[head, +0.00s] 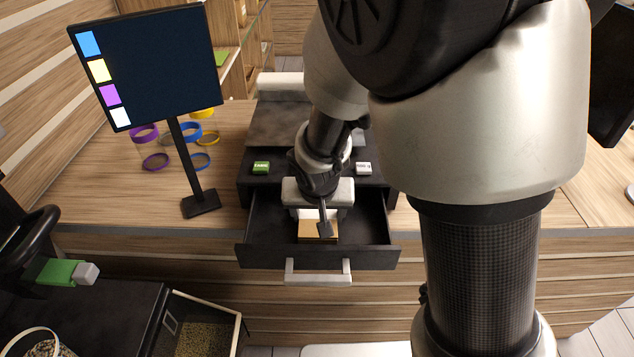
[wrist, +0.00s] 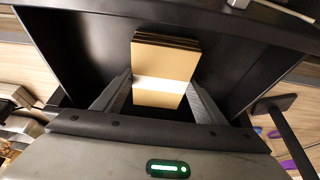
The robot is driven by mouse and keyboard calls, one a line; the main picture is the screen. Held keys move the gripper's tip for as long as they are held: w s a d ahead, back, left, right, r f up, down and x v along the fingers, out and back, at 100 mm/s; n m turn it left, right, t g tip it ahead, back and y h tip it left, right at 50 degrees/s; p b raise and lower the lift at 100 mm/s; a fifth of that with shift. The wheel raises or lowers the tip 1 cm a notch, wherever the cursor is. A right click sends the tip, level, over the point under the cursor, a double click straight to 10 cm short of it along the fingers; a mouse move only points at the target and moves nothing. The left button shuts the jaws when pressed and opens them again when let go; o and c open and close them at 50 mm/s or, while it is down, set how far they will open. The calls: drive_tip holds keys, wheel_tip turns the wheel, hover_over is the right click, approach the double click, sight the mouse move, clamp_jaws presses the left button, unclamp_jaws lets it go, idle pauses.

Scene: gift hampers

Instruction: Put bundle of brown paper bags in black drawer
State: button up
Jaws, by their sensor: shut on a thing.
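The bundle of brown paper bags (wrist: 165,60) has a pale band around its middle. My gripper (wrist: 160,92) is shut on it, with one finger on each side, in the wrist view. In the head view the bundle (head: 312,228) is partly hidden by my gripper (head: 320,215). The black drawer (head: 262,256) is pulled open, its white handle (head: 318,279) toward me. The bundle is inside the drawer's outline, between its walls. I cannot tell whether it touches the drawer floor.
A bin of grain (head: 205,335) is at lower left.

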drive_tip(key=shift+f, duration=0.1)
drive_tip(key=o, duration=0.7)
drive_tip(key=shift+f, duration=0.1)
drive_tip(key=o, duration=0.5)
drive_tip(key=shift+c, duration=0.2)
